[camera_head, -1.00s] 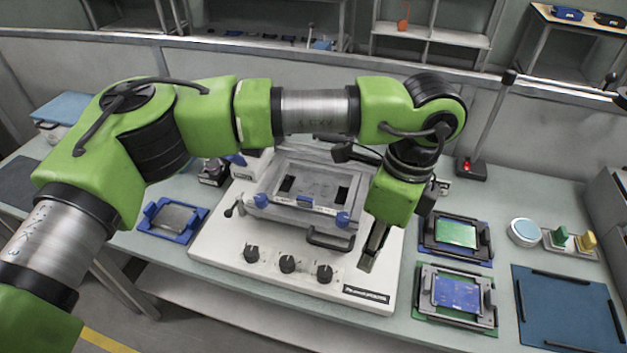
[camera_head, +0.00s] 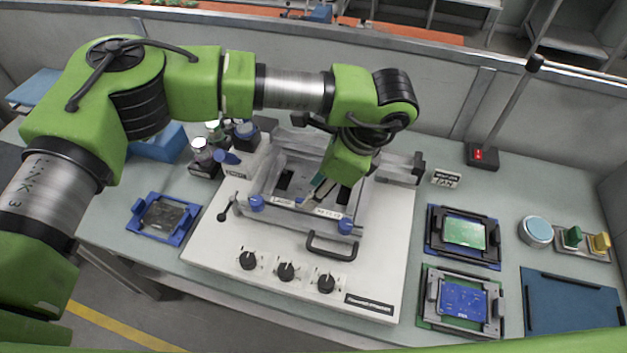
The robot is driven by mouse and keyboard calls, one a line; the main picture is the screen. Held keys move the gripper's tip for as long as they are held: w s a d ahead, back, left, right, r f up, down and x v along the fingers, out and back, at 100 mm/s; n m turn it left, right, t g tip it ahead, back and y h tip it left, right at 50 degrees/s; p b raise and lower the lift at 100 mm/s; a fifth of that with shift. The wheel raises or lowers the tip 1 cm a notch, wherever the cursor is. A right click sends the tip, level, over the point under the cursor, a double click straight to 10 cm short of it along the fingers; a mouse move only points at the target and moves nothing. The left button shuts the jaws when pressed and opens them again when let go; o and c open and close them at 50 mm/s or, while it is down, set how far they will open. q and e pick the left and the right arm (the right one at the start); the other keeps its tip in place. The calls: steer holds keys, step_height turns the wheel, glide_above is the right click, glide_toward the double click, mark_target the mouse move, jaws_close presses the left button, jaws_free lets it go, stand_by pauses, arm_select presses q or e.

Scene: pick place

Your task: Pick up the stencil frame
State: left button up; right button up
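A grey rectangular frame with labels on its front bar (camera_head: 325,213) lies on the white printer (camera_head: 215,243), with blue knobs at its front corners. A separate blue frame with a dark grey centre (camera_head: 162,218) lies flat on the bench left of the printer. I cannot tell for certain which of the two is the stencil frame. My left gripper (camera_head: 316,192) points down over the middle of the printer's frame, near its front bar. Its fingers are small and partly hidden, so I cannot tell their opening or any contact. My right gripper is out of view.
A black handle (camera_head: 331,245) and several black dials line the printer's front. Two board holders with a green board (camera_head: 464,234) and a blue board (camera_head: 463,300) lie at the right, beside a blue mat (camera_head: 572,303). Bottles (camera_head: 202,154) stand behind left.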

arm_select(q)
steer(key=shift+p+x, duration=0.8)
steer(key=shift+x, duration=0.1)
steer(key=p+x, duration=0.1)
steer(key=x, duration=0.2)
steer(key=shift+w+f, duration=0.1)
steer(key=shift+f, duration=0.1)
steer(key=shift+a+f, duration=0.1)
steer(key=shift+f, duration=0.1)
jaws_close()
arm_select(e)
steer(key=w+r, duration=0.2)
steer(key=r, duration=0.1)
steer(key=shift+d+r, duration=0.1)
